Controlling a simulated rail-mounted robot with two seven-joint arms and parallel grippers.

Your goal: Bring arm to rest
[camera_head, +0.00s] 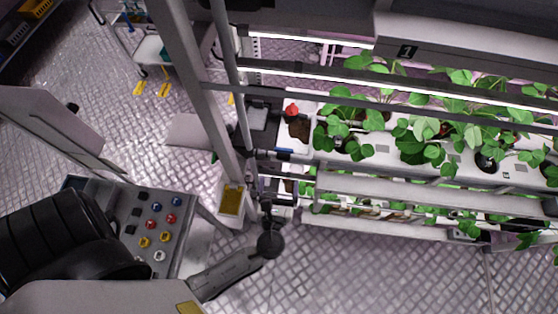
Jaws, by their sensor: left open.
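My left arm comes in from the lower left, and its dark rounded wrist joint shows at the lower middle. My left gripper (266,207) is small and dark in this view, just above that joint. It is open, and I see nothing between its fingers. It is beside the lower left end of the plant rack (350,187), close to the rack's end post; I cannot tell whether it touches. My right gripper is not in view.
Leafy plants (420,142) grow in the rack's white trough at the right. A red berry or similar red thing (291,109) is at its left end. A panel with coloured knobs (158,222) stands at the left. A white trolley (155,50) stands behind. Floor at lower right is clear.

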